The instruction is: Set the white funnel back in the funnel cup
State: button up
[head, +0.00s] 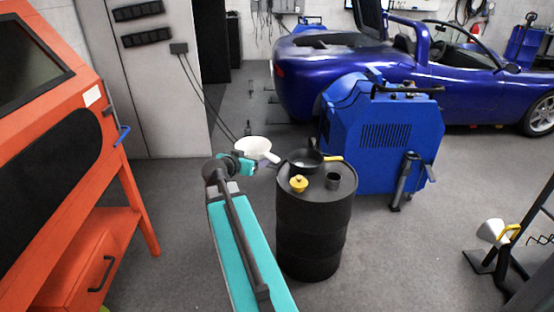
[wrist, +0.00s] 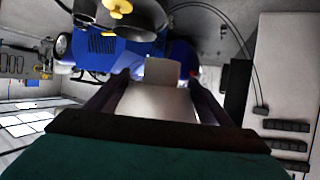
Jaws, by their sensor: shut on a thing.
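In the wrist view a pale part of the funnel (wrist: 158,101) lies between the two dark fingers. A small dark cup (head: 333,181), which looks like the funnel cup, stands upright on the drum top near its right front. The funnel is apart from the cup, to its left.
The black drum (head: 312,235) also carries a dark pan-like funnel (head: 304,158) with a yellow handle and a small yellow object (head: 298,184). A blue machine (head: 375,135) stands close behind. An orange cabinet (head: 60,150) is at left. Open floor lies right of the drum.

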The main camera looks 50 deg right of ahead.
jog(key=w+a+r+n+t+y+p, duration=0.35)
jog(key=w+a+r+p, duration=0.25)
jog(key=w+a+r, duration=0.45)
jog(key=w+a+r+n+t+y+p, duration=0.2)
jog(key=w+a+r+n+t+p, duration=0.4)
jog(key=a, duration=0.8)
jog(key=w+a+r+n+y+p, duration=0.2)
jog(key=a+r+p, duration=0.4)
jog(key=a+r, duration=0.4)
jog(key=w+a+r+n+y+p, duration=0.3)
jog(key=a+r, duration=0.7)
jog(key=a, duration=0.6)
jog(key=w+y+p, duration=0.1)
jog(key=y+p, duration=0.1)
jog(key=p, duration=0.1)
jog(key=shift+y, duration=0.35)
jog(key=shift+s+n, duration=0.1)
jog(key=shift+n, duration=0.15)
